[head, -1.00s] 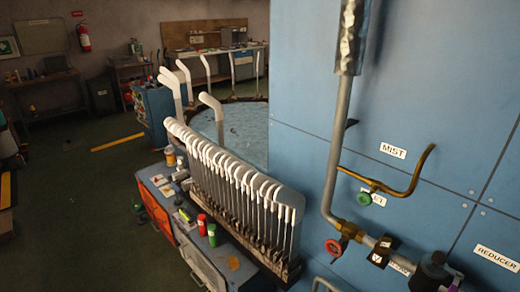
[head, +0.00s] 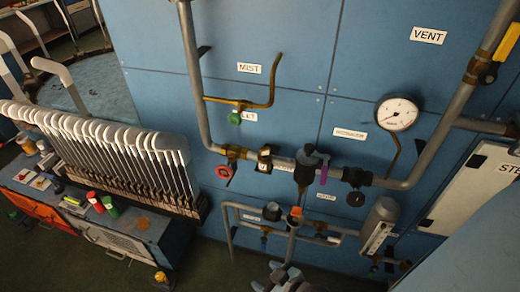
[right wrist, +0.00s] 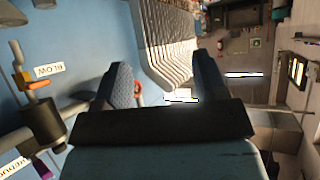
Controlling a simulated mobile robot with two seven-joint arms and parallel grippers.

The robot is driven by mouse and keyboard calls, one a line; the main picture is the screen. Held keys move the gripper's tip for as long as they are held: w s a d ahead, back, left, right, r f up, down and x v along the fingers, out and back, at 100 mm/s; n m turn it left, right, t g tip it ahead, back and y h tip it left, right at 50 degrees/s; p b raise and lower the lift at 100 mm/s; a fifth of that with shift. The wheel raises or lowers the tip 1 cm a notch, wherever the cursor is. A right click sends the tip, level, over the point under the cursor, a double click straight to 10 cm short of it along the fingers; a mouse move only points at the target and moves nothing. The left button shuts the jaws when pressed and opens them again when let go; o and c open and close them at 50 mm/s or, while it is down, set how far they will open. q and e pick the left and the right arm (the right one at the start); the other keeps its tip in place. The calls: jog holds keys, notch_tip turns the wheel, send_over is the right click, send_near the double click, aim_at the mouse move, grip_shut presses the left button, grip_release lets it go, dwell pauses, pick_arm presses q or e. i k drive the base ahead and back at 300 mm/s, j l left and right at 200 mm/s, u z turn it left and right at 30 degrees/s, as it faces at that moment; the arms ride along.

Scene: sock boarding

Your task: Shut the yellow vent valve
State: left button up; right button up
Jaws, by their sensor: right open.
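The yellow vent valve (head: 488,73) is at the upper right of the head view, on a thick grey pipe beside the VENT label (head: 428,35). Its yellow handle is partly cut off from clear sight by the fitting, so I cannot tell its exact position. My right gripper (head: 286,277) is low at the bottom edge of the head view, well below and left of the valve. In the right wrist view its two fingers (right wrist: 162,88) are spread apart with nothing between them. The vent valve is not identifiable there. My left gripper is not in view.
A rack of white sock boards (head: 110,140) stands left.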

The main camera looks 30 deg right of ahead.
aim_at(489, 77)
jog(key=z, duration=2.15)
jog(key=i+z, duration=0.1)
jog(key=i, duration=0.15)
